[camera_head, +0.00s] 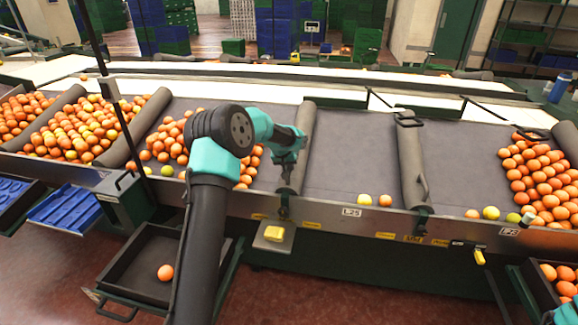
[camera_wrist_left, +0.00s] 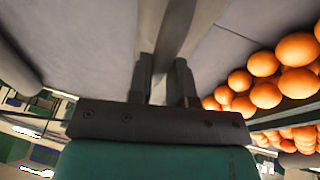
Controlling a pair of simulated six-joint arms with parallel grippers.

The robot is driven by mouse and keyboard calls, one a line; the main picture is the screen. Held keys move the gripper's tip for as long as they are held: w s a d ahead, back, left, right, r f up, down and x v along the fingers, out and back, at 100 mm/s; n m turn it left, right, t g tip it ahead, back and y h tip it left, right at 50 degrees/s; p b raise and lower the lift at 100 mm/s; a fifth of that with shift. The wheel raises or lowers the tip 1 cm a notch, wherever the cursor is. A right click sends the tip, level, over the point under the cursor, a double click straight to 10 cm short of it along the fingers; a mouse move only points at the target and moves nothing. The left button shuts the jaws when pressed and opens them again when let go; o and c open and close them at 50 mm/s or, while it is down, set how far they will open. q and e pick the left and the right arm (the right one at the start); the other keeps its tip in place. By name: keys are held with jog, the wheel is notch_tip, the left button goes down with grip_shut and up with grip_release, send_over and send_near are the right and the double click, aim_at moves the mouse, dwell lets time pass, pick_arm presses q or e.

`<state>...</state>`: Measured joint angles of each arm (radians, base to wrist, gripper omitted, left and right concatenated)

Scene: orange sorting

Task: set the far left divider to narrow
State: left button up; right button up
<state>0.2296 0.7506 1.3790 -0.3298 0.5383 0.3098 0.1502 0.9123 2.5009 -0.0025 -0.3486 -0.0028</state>
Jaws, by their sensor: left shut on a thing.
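A grey padded divider (camera_head: 303,130) runs from back to front across the sloped grey table, left of centre in the head view. My left gripper (camera_head: 287,178) is at its front part. In the left wrist view my left gripper (camera_wrist_left: 165,85) is shut on a grey bar of the divider (camera_wrist_left: 178,28), which passes between the two fingers. My arm hides part of the table left of this divider. Another padded divider (camera_head: 146,125) lies farther left, and one with handles (camera_head: 411,160) stands to the right. My right gripper is not in view.
Many oranges (camera_head: 80,128) lie left, with more beside my left arm (camera_head: 164,138) and at the far right (camera_head: 540,175). A black tray (camera_head: 150,262) holds one orange below.

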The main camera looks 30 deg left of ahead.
pick_arm(q)
grip_shut()
jog(key=w+d, duration=0.3)
jog(key=d, duration=0.8)
jog(key=shift+w, duration=0.35)
jog(key=o, duration=0.7)
grip_release()
jog(key=shift+w+d, duration=0.1)
jog(key=shift+o, duration=0.3)
jog(key=shift+r, duration=0.1)
jog(key=v, duration=1.7)
